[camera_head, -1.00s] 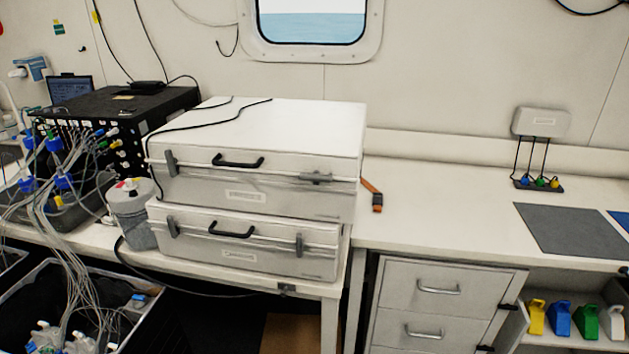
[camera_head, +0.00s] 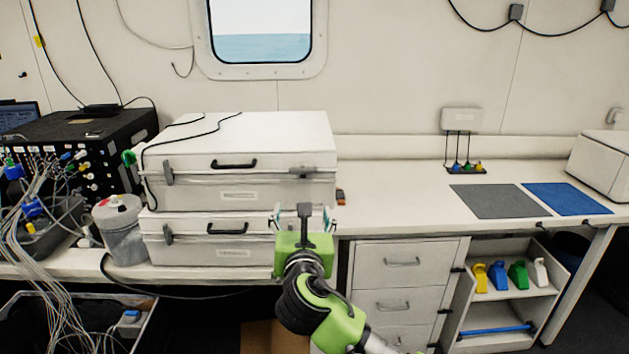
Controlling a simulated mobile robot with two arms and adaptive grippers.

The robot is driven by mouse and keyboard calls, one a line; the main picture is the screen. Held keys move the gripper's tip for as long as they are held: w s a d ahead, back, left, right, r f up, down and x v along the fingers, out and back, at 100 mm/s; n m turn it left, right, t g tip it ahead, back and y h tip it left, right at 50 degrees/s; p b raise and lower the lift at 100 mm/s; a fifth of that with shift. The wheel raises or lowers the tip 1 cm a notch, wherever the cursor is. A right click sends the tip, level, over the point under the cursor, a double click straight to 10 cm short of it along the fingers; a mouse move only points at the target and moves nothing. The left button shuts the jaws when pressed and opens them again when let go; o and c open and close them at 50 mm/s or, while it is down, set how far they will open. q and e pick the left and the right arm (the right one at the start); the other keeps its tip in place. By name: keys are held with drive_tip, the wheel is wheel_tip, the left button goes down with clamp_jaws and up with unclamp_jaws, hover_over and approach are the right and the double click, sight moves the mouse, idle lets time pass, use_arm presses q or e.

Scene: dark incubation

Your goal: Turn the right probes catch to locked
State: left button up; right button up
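Two white cases are stacked on the bench, the upper case (camera_head: 250,150) on the lower case (camera_head: 190,225). Their labels are too small to read, so I cannot tell which is the probes case. The upper case's right catch (camera_head: 302,172) lies level, across the seam. Its left catch (camera_head: 168,172) is upright. The lower case's left catch (camera_head: 168,233) is upright; its right catch is hidden behind my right gripper. My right gripper (camera_head: 305,215) is open, fingers spread and empty, in front of the cases' right end, below the upper right catch. My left gripper is not in view.
A grey container (camera_head: 119,230) and a black box (camera_head: 85,140) with many cables stand left of the cases. The bench to the right has a grey mat (camera_head: 492,202) and a blue mat (camera_head: 566,199). Drawers (camera_head: 400,285) are below. A black cable lies over the upper case.

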sight(303, 173)
wheel_tip(303, 173, up, 4)
drive_tip(key=s+n, duration=0.1)
drive_tip(key=shift+t, duration=0.4)
drive_tip(key=w+p, duration=0.1)
drive_tip(key=w, duration=0.7)
drive_tip(key=w+p, duration=0.1)
drive_tip(key=w, duration=0.3)
drive_tip(key=shift+w+d+f+p, duration=0.25)
drive_tip(key=shift+p, duration=0.1)
drive_tip(key=shift+w, duration=0.6)
drive_tip(key=c, duration=1.1)
